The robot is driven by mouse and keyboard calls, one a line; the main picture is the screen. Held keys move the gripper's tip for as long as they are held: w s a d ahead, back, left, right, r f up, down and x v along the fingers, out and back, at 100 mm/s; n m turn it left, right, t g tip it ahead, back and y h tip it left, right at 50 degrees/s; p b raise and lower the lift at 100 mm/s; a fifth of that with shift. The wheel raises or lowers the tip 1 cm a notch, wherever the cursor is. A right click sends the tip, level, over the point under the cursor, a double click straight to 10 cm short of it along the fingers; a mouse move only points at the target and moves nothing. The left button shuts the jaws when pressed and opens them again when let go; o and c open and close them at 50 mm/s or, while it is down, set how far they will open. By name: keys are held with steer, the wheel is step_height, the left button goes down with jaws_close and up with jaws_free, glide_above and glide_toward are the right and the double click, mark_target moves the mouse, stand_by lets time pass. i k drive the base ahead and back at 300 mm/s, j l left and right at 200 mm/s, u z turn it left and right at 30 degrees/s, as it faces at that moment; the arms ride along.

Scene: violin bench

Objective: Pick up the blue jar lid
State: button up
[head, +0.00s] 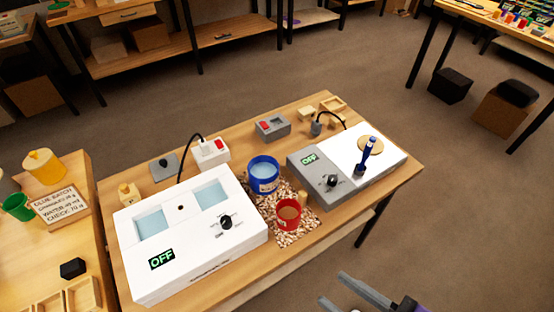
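A round blue jar (264,186) with a pale label stands near the middle of the bench, behind a red pot (288,216). Its top is a blue rim around a light blue surface. I cannot tell whether that is a lid or the jar's contents. No separate blue jar lid is clearly visible. My gripper (332,287) is at the bottom edge, in front of and below the blue jar in the picture. Its two grey fingers are apart, with nothing seen between them. Much of the gripper is cut off by the frame.
A white two-basin unit (190,262) reading OFF fills the bench's left front. A grey-and-white device (310,180) stands right, with a blue upright tool (366,158) on it. Wood chips (300,238) surround the red pot. A side table (75,225) holds yellow and green jars.

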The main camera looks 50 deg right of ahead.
mark_target(379, 147)
steer(key=z, duration=1.25)
